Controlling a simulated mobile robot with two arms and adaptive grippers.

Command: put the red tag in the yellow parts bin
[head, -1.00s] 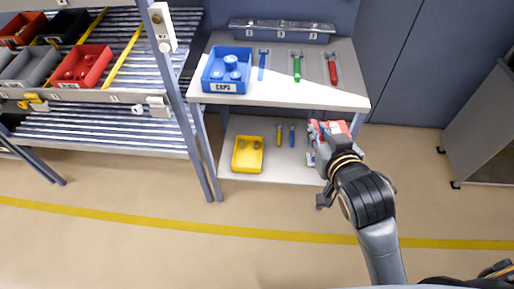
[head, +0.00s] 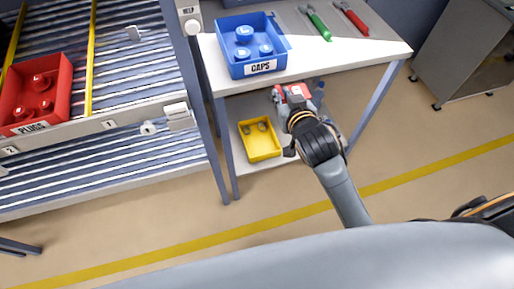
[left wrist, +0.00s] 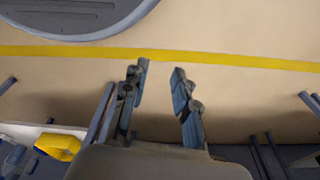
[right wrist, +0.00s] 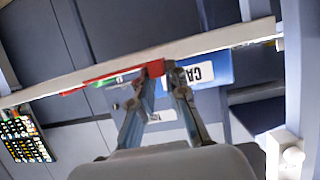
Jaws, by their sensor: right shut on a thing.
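The red tag (head: 298,90) is at the fingertips of my right gripper (head: 286,97), which is shut on it; the fingers partly hide it. Red also shows at the fingertips of the right gripper (right wrist: 163,72) in the right wrist view. The yellow parts bin (head: 264,156) stands on the lower shelf, left of and nearer than the tag, with small greyish parts inside. The tag is apart from the bin. In the left wrist view, my left gripper (left wrist: 160,78) is open and empty over the floor, and the yellow bin (left wrist: 57,146) shows at the lower left.
The upper shelf (head: 350,52) overhangs the lower one, bearing a blue CAPS bin (head: 250,69) and green (head: 318,22) and red (head: 352,18) tools. A roller rack with a red PLUGS bin (head: 55,100) stands left. A grey cabinet (head: 460,60) stands right. Floor in front is clear.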

